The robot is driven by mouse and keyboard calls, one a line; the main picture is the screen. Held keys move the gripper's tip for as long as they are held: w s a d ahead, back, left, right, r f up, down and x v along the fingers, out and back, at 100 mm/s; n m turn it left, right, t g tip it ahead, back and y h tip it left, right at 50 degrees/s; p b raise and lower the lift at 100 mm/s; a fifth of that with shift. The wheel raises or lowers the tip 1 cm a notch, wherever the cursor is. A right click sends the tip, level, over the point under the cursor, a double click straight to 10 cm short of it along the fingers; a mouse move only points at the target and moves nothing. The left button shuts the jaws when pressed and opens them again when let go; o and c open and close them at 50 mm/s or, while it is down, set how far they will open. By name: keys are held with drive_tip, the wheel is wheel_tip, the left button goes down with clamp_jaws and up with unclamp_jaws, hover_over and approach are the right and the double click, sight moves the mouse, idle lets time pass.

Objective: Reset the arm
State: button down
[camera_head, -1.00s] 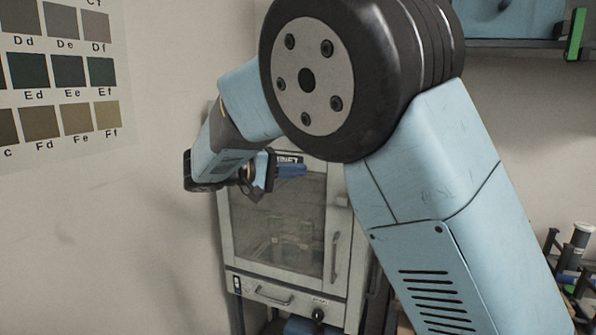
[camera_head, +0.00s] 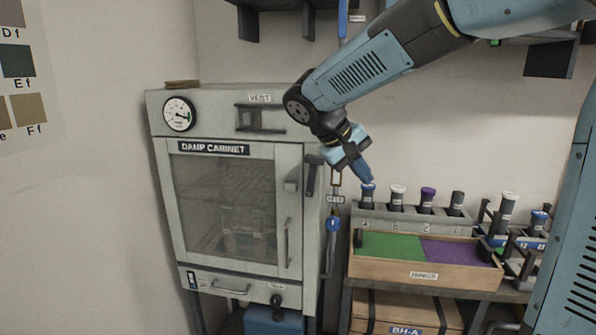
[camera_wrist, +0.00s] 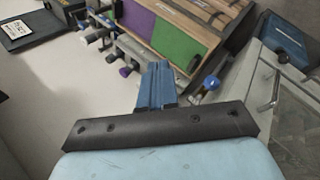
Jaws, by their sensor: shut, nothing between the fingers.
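My arm reaches in from the upper right of the head view, and its hand hangs down beside the right side of the damp cabinet. My gripper (camera_head: 364,172) is shut and empty, its blue fingers pointing down and right, just above the blue-capped tube (camera_head: 367,194) at the left end of the rack. From this view I cannot tell the gap between them.
The damp cabinet (camera_head: 228,150) stands left with its door shut. The grey tube rack (camera_head: 410,217) stands behind a wooden box (camera_head: 425,273) with green and purple sections. A second rack (camera_head: 522,240) is at right. A shelf (camera_head: 540,40) hangs above.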

drive_tip(key=s+d+f+m+t+y, duration=0.1)
drive_tip(key=s+d+m+y, duration=0.1)
drive_tip(key=s, duration=0.8)
drive_tip(key=s+d+f+m+t+y, duration=0.1)
drive_tip(key=s+d+y, duration=0.4)
drive_tip(key=s, duration=0.5)
drive_tip(key=shift+d+m+t, duration=0.4)
drive_tip(key=shift+d+t, duration=0.3)
drive_tip(key=shift+d, duration=0.5)
drive_tip(key=c, duration=1.8)
unclamp_jaws()
drive_tip(key=shift+f, duration=0.1)
